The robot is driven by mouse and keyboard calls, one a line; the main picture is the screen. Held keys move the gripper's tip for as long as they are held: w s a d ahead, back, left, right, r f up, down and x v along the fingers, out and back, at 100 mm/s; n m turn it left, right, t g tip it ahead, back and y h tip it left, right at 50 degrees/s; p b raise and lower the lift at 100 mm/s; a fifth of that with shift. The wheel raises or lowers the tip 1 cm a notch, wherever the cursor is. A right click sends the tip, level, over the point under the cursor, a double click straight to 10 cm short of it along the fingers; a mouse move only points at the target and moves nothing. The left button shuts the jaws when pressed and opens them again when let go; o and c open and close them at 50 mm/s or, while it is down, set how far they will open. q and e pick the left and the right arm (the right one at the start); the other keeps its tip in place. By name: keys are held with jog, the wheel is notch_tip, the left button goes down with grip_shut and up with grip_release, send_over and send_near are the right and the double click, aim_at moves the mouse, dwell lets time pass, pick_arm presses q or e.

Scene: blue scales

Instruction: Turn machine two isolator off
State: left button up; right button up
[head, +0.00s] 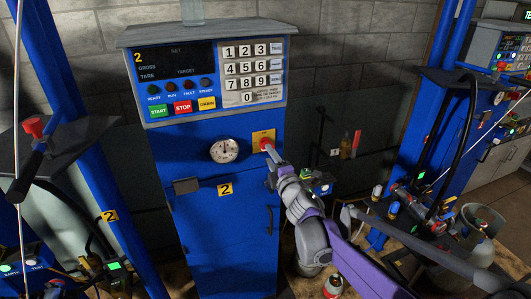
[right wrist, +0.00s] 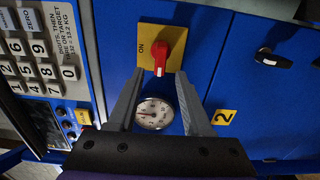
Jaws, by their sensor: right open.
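The isolator is a red rotary handle (right wrist: 170,52) on a yellow plate (right wrist: 147,30) marked "ON", on the front of the blue machine (head: 231,245) labelled 2. The plate also shows in the head view (head: 264,134), right of a round gauge (head: 224,150). In the wrist view the handle's white-marked end points down towards my gripper. My right gripper (right wrist: 158,82) is open, its fingertips just short of the handle and on either side of its line; they look apart from it. In the head view my right gripper (head: 269,162) partly covers the isolator. My left gripper is not in view.
Above the isolator are a keypad (head: 252,73) and green START (head: 159,112) and red STOP (head: 183,107) buttons. A dark latch (head: 186,185) and door handle (head: 270,220) stick out below. Another blue machine (head: 452,130) and a cluttered bench stand at right.

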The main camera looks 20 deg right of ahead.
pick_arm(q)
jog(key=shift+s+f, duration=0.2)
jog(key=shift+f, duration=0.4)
pick_arm(e)
jog(key=shift+s+a, duration=0.15)
jog(key=shift+s, duration=2.5)
jog(key=s+a+f+m+g, duration=0.4)
jog(key=s+f+m, duration=0.2)
jog(key=s, duration=0.3)
jog(key=s+a+f+m+g, duration=0.3)
jog(key=s+f, duration=0.4)
jog(key=s, duration=0.3)
jog(key=s+a+f+m+g+y, duration=0.1)
jog(key=s+a+f+m+g, duration=0.3)
jog(key=s+f+m, duration=0.3)
jog(key=s+m+g, duration=0.1)
jog(key=s, duration=0.2)
jog(key=shift+s+a+f+m+g, duration=0.25)
jog(key=shift+a+f+m+g, duration=0.05)
jog(key=shift+a, duration=0.05)
pick_arm(q)
jog(key=shift+b, duration=0.3)
pick_arm(e)
jog(key=shift+w, duration=0.15)
jog(key=shift+c, duration=0.2)
